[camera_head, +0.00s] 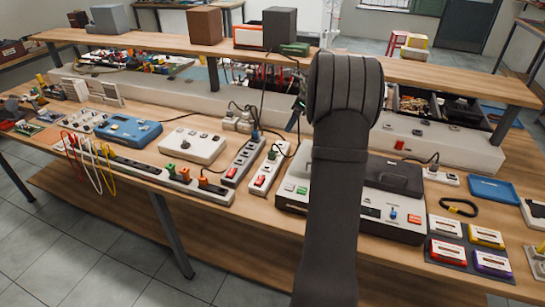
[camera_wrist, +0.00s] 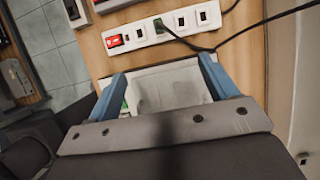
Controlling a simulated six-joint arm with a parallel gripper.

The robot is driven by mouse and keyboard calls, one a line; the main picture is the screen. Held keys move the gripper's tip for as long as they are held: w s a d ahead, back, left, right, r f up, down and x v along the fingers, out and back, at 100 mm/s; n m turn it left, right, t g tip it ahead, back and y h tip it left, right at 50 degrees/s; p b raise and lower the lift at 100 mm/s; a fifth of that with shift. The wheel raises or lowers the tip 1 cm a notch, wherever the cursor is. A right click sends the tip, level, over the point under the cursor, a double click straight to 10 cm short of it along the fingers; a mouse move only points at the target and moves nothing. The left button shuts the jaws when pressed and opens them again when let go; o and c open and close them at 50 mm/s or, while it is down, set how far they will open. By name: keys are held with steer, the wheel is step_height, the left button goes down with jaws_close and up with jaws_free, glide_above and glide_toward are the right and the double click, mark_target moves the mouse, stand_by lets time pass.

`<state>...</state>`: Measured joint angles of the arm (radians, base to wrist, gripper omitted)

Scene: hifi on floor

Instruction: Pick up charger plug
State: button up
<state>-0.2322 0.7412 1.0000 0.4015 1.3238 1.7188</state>
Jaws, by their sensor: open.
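I cannot tell for sure which item is the charger plug. A small dark green plug (camera_wrist: 161,24) with a black cord sits in a white power strip (camera_wrist: 185,22) in the wrist view. In the head view, the green plug (camera_head: 271,156) stands in a white strip (camera_head: 262,174) left of my arm. White plug blocks (camera_head: 238,122) stand farther back. My gripper (camera_wrist: 162,66) is open, its two blue fingers apart beside the strip. A pale device (camera_wrist: 168,88) shows between and below the fingers. My arm hides the gripper in the head view.
Black cords cross the bench. A raised shelf (camera_head: 170,45) runs behind.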

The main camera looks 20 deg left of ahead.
steer(key=c, duration=0.7)
steer(key=shift+o, duration=0.2)
